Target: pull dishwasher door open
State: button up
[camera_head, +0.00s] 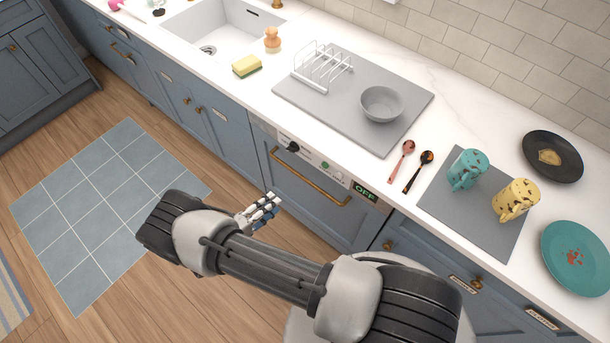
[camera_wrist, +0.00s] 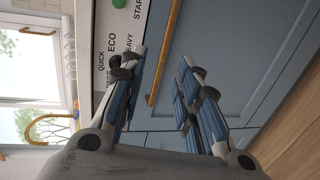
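The dishwasher door (camera_head: 312,212) is a blue panel under the worktop, shut flush with the cabinet fronts. Its long brass bar handle (camera_head: 312,182) runs along the top of the door, below the white control panel (camera_head: 318,166). My gripper (camera_head: 268,207) is in front of the door, beside and apart from the handle in the head view. In the wrist view my gripper (camera_wrist: 161,58) has its two fingers spread, with nothing held. The handle (camera_wrist: 165,58) shows beyond and between the fingers, with the door (camera_wrist: 232,50) to its right. The fingers hide part of the door.
The worktop above carries a grey board (camera_head: 345,108) with a rack and bowl, two spoons, and a dark mat (camera_head: 455,215) with two mugs. A sink (camera_head: 210,30) is at upper left. The wooden floor (camera_head: 125,280) and blue mat (camera_head: 105,205) are clear.

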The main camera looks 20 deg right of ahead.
aim_at(304, 180)
jog(key=shift+t, duration=0.4)
jog(key=x, duration=0.5)
jog(key=f+b+x, duration=0.1)
jog(key=x, duration=0.5)
jog(key=f+x, duration=0.1)
jog(key=x, duration=0.5)
jog(key=shift+s+d+b, duration=0.1)
jog(key=shift+s+b, duration=0.05)
jog(key=shift+b, duration=0.25)
grip_shut()
